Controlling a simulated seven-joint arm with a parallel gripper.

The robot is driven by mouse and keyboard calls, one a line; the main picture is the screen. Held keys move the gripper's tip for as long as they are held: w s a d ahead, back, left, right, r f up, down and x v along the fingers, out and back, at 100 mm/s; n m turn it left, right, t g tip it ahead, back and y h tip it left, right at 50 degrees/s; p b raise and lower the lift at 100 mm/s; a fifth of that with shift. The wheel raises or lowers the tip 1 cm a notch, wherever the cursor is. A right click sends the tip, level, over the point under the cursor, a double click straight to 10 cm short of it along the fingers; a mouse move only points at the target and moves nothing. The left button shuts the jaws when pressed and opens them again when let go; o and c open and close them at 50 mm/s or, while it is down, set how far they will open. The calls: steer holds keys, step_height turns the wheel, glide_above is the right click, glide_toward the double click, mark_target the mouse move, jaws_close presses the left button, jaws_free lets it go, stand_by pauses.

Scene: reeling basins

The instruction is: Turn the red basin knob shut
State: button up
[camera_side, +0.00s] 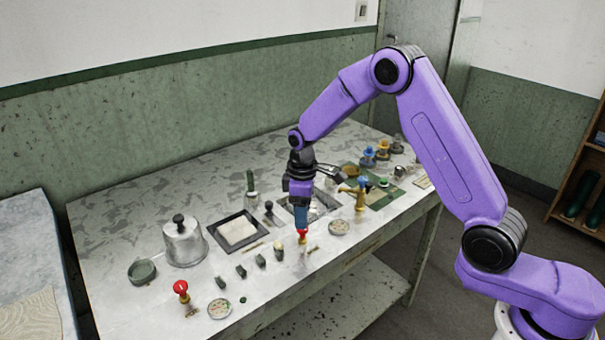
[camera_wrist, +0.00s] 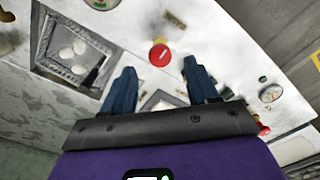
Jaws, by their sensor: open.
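A red round knob (camera_side: 302,234) stands at the front middle of the metal bench, on a small fitting. In the wrist view the knob (camera_wrist: 160,55) shows a pale line across its top. My gripper (camera_side: 301,223) points down just above it, with blue fingers spread. In the wrist view the open fingertips (camera_wrist: 160,66) lie to either side of the knob's line of sight; contact is not visible. A second red knob (camera_side: 181,287) stands at the front left, and a bit of red (camera_wrist: 263,130) shows behind the right finger in the wrist view.
A square basin with white cocoons (camera_wrist: 75,47) lies beside the knob. A dark-rimmed tray (camera_side: 217,240), a metal pot (camera_side: 184,246), dials (camera_side: 219,308), small dark blocks (camera_side: 261,261) and a brass tap (camera_side: 361,195) crowd the bench. Its back left is clear.

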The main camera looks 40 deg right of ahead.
step_height(320, 180, up, 13)
steer(key=shift+r, duration=0.2)
stand_by(0.4)
steer(key=s+a+r+n, duration=0.1)
steer(key=s+a, duration=0.1)
steer(key=s, duration=0.6)
steer(key=s+a+n, duration=0.1)
steer(key=s+a, duration=0.1)
steer(key=s, duration=0.6)
steer(key=s+d+f+n, duration=0.1)
steer(key=s+d, duration=0.3)
steer(key=s, duration=0.6)
steer(key=s+d+f, duration=0.1)
steer(key=s+d, duration=0.3)
steer(key=s, duration=0.6)
steer(key=shift+n, duration=0.4)
steer(key=shift+d, duration=0.1)
